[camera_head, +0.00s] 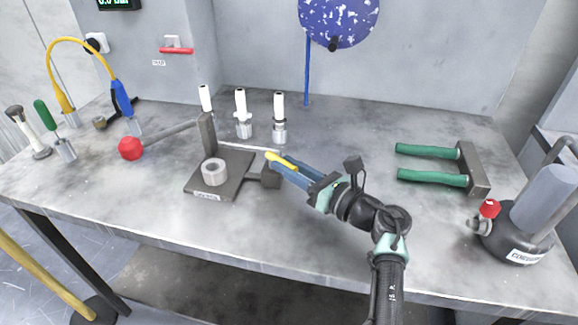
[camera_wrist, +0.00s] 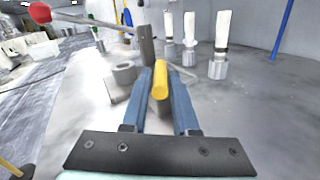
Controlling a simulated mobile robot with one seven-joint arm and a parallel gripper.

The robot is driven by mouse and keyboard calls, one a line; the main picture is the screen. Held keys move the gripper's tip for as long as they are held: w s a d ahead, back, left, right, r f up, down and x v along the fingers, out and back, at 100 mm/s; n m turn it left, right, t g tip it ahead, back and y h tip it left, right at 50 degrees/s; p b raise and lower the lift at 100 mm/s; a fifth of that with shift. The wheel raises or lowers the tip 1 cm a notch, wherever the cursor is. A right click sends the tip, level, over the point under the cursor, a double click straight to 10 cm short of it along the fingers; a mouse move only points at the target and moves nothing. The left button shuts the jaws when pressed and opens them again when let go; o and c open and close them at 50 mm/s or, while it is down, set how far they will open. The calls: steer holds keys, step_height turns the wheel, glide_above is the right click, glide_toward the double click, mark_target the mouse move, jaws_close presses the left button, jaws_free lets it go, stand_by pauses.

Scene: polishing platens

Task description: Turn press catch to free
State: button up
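The press (camera_head: 226,172) stands mid-bench, a dark base plate with an upright post (camera_head: 207,132) and a lever ending in a red knob (camera_head: 131,148). A pale ring (camera_head: 214,171) lies on the plate. The press catch has a yellow handle (camera_head: 281,159) by a dark block (camera_head: 269,176) at the plate's right side. My gripper (camera_head: 281,165) reaches in from the right with its blue fingers at the handle. In the wrist view the yellow handle (camera_wrist: 160,80) lies between the fingers; I cannot tell whether both touch it.
Several white-topped fittings (camera_head: 241,112) stand behind the press. A green-handled tool (camera_head: 428,175) lies to the right, and a grey canister (camera_head: 540,205) with a red knob stands at the right edge. The bench between them is clear.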

steer(key=o, duration=0.3)
steer(key=v, duration=1.3)
